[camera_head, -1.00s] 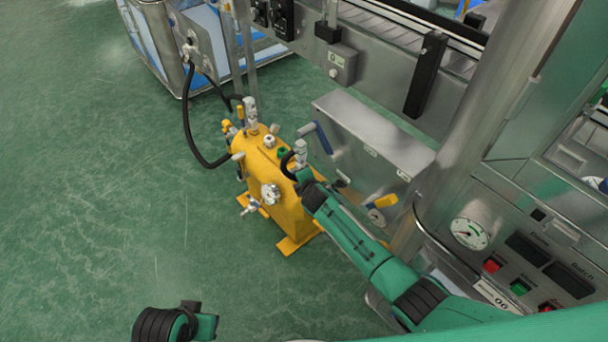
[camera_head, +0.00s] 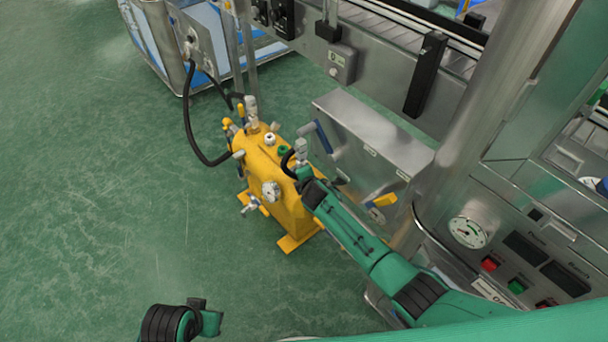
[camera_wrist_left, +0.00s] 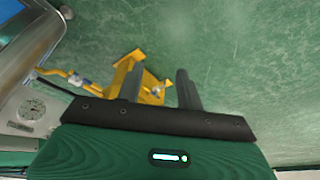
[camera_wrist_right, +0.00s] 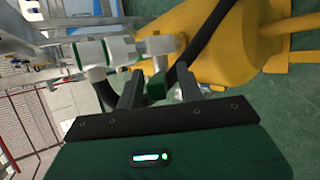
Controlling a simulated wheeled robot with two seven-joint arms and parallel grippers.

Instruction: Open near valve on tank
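The yellow tank (camera_head: 287,208) stands on the green floor left of the metal cabinet, with valves, fittings and a gauge (camera_head: 271,191). A pale grey valve fitting (camera_head: 301,150) rises at its near right end, beside my right gripper. In the right wrist view, the yellow tank (camera_wrist_right: 230,40) fills the upper right. My right gripper (camera_wrist_right: 159,80) is open there, with a green valve handle (camera_wrist_right: 155,88) visible between its fingers; contact cannot be told. My left gripper (camera_wrist_left: 162,80) is open and empty, well away from the tank (camera_wrist_left: 126,78).
A metal cabinet (camera_head: 365,145) with a blue-handled and a yellow-handled valve (camera_head: 382,201) stands right of the tank. A black hose (camera_head: 187,125) loops to its left. A control panel (camera_head: 520,260) is at the right. Floor at left is clear.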

